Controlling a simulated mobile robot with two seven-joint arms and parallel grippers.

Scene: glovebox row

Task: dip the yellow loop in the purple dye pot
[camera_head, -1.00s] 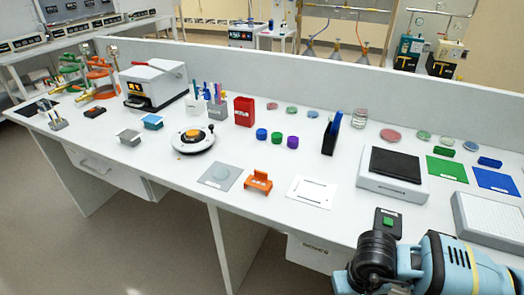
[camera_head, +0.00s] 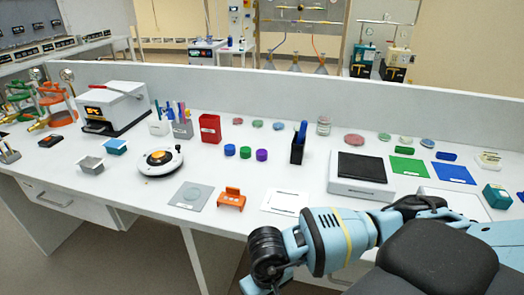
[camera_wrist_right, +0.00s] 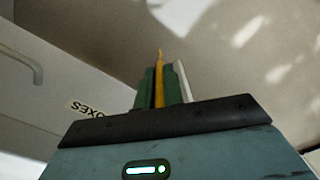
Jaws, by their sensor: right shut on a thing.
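The purple dye pot (camera_head: 262,155) stands on the bench, right of a green pot (camera_head: 246,152) and a blue pot (camera_head: 229,150). In the right wrist view my right gripper (camera_wrist_right: 160,88) is shut on a thin yellow piece, the yellow loop (camera_wrist_right: 160,66), whose tip sticks up past the green fingers. Its ring end cannot be made out. My right arm crosses the lower right of the head view, away from the pots; its gripper is not visible there. My left gripper is in neither view.
An orange stand (camera_head: 231,200), a white slotted card (camera_head: 285,201) and a grey mat (camera_head: 190,197) lie near the front edge. A black holder (camera_head: 297,152) stands right of the pots. A drawer front (camera_wrist_right: 50,85) and floor fill the right wrist view.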

